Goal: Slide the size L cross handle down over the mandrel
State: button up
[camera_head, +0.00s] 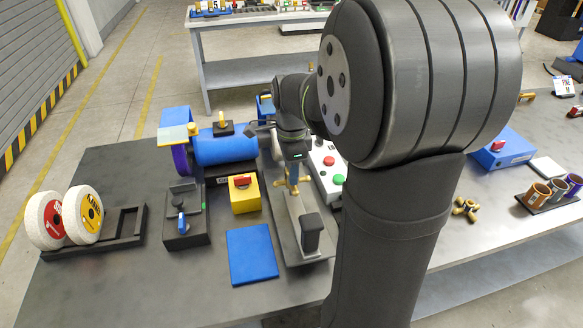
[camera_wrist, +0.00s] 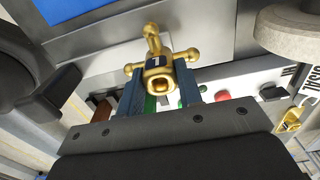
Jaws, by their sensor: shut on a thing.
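A brass cross handle (camera_head: 292,185) is held below my gripper (camera_head: 295,160) in the head view, above a long grey plate. In the wrist view the cross handle (camera_wrist: 158,66) sits between the two blue fingers of my gripper (camera_wrist: 160,92), with its square-holed hub and several knobbed arms showing. A small marked label is on the hub; I cannot read its size. A black upright post (camera_head: 311,234), which may be the mandrel, stands at the near end of the grey plate (camera_head: 292,232). The handle is apart from this post.
A yellow box with a red knob (camera_head: 243,193) and a blue pad (camera_head: 251,255) lie left of the plate. A control box with red and green buttons (camera_head: 326,170) is close on the right. Other brass fittings (camera_head: 465,208) lie farther right. My arm hides part of the table.

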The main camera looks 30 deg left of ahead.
jog(key=shift+f, duration=0.45)
jog(key=shift+f, duration=0.4)
jog(key=shift+f, duration=0.8)
dwell(0.7)
jog(key=o, duration=1.4)
jog(key=shift+r, duration=3)
